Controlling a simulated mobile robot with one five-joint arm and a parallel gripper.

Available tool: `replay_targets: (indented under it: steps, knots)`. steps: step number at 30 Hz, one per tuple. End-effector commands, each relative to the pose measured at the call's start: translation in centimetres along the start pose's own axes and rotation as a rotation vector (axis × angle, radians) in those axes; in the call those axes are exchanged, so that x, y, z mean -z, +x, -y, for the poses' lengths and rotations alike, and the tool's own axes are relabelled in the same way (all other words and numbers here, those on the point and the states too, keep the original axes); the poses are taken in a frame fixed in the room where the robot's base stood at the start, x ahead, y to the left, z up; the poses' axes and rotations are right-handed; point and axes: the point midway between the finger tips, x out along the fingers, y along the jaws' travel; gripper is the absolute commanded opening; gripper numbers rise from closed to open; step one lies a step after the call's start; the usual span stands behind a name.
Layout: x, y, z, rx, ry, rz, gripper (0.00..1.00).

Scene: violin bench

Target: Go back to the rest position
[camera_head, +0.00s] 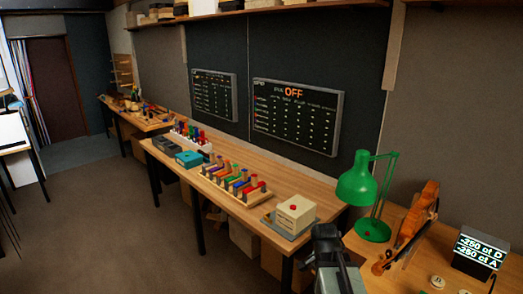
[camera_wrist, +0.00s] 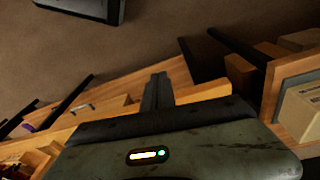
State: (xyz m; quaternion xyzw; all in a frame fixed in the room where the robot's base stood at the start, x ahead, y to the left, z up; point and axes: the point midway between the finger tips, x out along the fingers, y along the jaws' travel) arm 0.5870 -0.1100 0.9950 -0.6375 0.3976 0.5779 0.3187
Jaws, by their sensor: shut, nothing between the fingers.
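My gripper (camera_head: 325,232) shows at the bottom of the head view, dark, in front of the near end of the long workbench. In the wrist view its two dark fingers (camera_wrist: 158,78) are together with nothing between them. Behind them in that view are the wooden edge of a bench and brown floor. The grey wrist body with a small lit indicator fills the bottom of that view.
The long workbench (camera_head: 170,154) carries a rack of coloured pieces (camera_head: 232,183) and a cream box with a red button (camera_head: 296,212). A green lamp (camera_head: 357,186), a violin (camera_head: 415,222) and a readout (camera_head: 480,250) stand at right. The floor (camera_head: 100,225) at left is clear.

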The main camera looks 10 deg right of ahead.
Motion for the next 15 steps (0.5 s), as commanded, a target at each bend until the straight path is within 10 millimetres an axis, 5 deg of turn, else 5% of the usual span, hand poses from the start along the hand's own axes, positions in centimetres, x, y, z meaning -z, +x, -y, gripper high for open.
replay_targets:
  steps: [3,5,15]
  knots:
    - [-6.4,0.4,3.4,0.034,-0.321,0.033,0.0]
    - [-8.7,0.3,4.2,0.054,-0.499,0.054,0.0]
    - [-10.5,-0.2,4.3,0.116,-1.044,0.091,0.0]
